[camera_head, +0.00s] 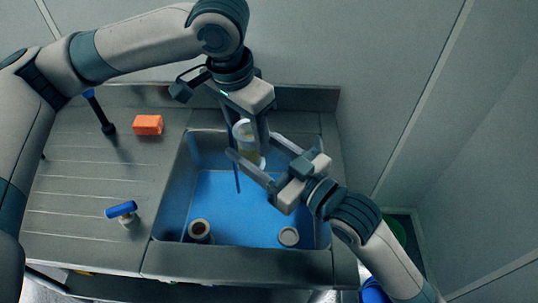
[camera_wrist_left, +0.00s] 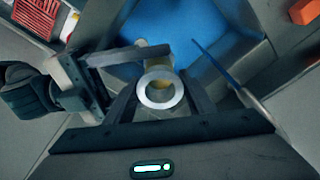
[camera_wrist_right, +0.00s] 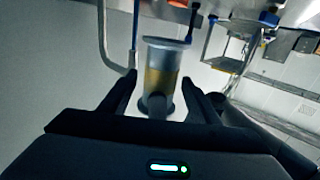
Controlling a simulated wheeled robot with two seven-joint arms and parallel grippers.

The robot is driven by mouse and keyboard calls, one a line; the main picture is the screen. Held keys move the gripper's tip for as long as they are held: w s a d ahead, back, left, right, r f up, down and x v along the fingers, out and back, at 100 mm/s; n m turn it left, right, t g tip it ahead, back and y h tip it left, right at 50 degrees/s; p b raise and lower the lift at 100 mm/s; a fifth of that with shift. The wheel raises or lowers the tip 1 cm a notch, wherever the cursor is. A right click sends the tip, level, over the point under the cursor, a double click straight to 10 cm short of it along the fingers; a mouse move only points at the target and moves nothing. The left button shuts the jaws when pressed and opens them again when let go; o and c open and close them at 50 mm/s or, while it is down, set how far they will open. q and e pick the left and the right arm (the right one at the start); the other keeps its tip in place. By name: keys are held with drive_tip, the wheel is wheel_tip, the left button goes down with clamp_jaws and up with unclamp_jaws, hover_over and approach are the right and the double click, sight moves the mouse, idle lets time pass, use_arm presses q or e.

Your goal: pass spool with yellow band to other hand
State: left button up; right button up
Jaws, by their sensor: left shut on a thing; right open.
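The spool with the yellow band (camera_head: 246,134) is pale with wide flanges and hangs upright above the blue basin. My left gripper (camera_head: 247,121) is shut on it from above. In the left wrist view I see the spool end-on as a pale ring (camera_wrist_left: 160,90) between the fingers. My right gripper (camera_head: 252,160) is open, with its fingers reaching to either side of the spool's lower part. In the right wrist view the spool (camera_wrist_right: 163,68) shows its yellow band between the open fingertips (camera_wrist_right: 158,92). Whether these fingers touch it I cannot tell.
The sink (camera_head: 225,205) has a blue floor. A round piece with a brown centre (camera_head: 199,230) and a grey round piece (camera_head: 289,237) stand near its front. An orange block (camera_head: 148,124) and a blue-topped piece (camera_head: 122,210) are on the left drainboard. A thin blue rod (camera_head: 237,175) is beside the spool.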

drive_tip(key=shift+x, duration=2.6)
drive_tip(key=c, duration=1.3)
use_arm(q)
drive_tip(key=o, duration=1.3)
drive_tip(key=shift+r, duration=0.15)
drive_tip(key=r, duration=0.4)
drive_tip(key=s+r, duration=0.1)
drive_tip(key=r, duration=0.2)
drive_tip(key=a+r, duration=0.1)
drive_tip(key=r, duration=0.3)
drive_tip(key=shift+s+a+r, duration=0.1)
drive_tip(key=shift+s+r, duration=0.05)
drive_tip(key=shift+r, duration=0.2)
